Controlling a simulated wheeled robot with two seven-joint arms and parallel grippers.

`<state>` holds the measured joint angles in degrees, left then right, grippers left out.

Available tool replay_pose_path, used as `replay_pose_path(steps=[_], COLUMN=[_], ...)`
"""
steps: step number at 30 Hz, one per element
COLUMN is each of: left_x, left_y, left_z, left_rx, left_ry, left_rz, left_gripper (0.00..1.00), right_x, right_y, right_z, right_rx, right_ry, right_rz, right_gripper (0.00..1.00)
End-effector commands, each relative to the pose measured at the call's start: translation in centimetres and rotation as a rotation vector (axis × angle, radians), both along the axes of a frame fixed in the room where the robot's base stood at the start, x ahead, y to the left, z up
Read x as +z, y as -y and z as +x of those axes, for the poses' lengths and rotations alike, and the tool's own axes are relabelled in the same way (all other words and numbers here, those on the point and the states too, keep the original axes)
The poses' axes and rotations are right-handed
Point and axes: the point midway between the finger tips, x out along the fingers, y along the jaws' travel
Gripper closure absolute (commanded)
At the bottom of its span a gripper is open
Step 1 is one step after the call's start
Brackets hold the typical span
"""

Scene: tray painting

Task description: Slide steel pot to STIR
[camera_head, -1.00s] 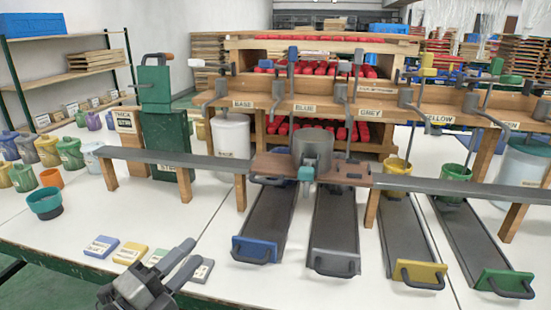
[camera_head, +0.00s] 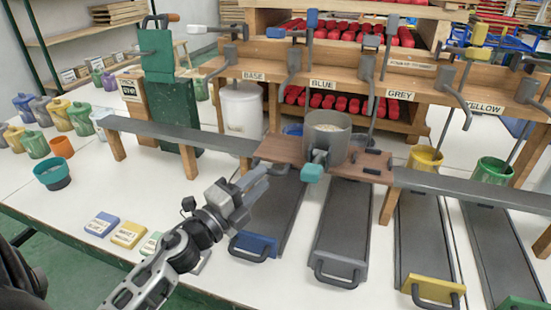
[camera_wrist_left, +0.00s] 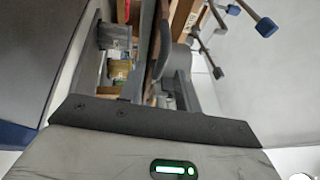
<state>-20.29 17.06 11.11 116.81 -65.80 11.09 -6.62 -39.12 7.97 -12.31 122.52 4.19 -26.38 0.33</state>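The steel pot (camera_head: 326,138) is a grey open-topped cylinder, upright on a brown wooden carriage (camera_head: 280,150) in the middle of the long grey rail, in front of the BLUE label. A teal-tipped handle (camera_head: 314,170) sticks out from its front. The dark green stand (camera_head: 168,105) is at the rail's left end; a small sign (camera_head: 131,88) beside it seems to read STIR. My left gripper (camera_head: 257,184) is left of and in front of the handle, apart from it. Its fingers look open and empty. My right gripper is out of view.
Below the rail are long dark trays with blue (camera_head: 254,247), grey (camera_head: 340,268) and yellow (camera_head: 433,289) ends. Several levers hang from the wooden rack (camera_head: 290,82). Coloured cards (camera_head: 128,234) and a teal cup (camera_head: 51,174) lie left on the white table.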

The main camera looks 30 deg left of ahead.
Motion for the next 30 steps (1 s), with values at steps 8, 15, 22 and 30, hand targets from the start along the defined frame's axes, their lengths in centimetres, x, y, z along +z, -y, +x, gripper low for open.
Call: replay_pose_path(steps=[8, 15, 22, 30], left_x=[0.9, 1.0, 0.9, 1.1], left_y=[0.7, 0.9, 0.9, 0.9], left_z=[4.6, 5.7, 5.7, 5.7], left_rx=[0.001, 0.000, 0.000, 0.000], left_ry=[0.001, 0.000, 0.000, 0.003], left_rz=[0.001, 0.001, 0.001, 0.001], left_gripper=[0.67, 0.67, 0.69, 1.00], right_x=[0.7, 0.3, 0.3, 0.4], right_y=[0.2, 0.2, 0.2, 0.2], right_z=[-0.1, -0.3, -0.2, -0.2], right_rx=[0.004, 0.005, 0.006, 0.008], right_ry=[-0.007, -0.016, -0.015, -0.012], right_rz=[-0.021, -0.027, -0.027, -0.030], right_gripper=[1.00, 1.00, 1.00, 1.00])
